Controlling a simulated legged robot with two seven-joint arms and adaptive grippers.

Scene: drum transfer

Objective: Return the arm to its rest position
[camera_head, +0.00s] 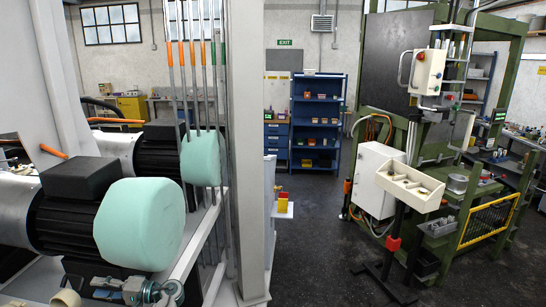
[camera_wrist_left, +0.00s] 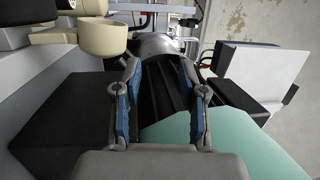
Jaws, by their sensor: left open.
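My left gripper (camera_head: 140,290) is low at the left of the head view, just below a teal-capped black motor (camera_head: 138,222). In the left wrist view my left gripper (camera_wrist_left: 160,80) shows two grey fingers with blue pads, spread apart. Nothing is held between them. The finned black motor body (camera_wrist_left: 165,95) shows behind the gap, and its teal cap (camera_wrist_left: 225,135) lies at the lower right. I cannot tell whether the fingers touch the motor. My right gripper is not in view. No drum can be made out.
A second teal-capped motor (camera_head: 201,158) sits farther back. A pale upright post (camera_head: 246,150) stands beside thin rods. A beige cup-shaped part (camera_wrist_left: 102,38) shows in the wrist view. A green-framed station with a beige bin (camera_head: 411,186) stands right. Dark floor (camera_head: 312,255) between is clear.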

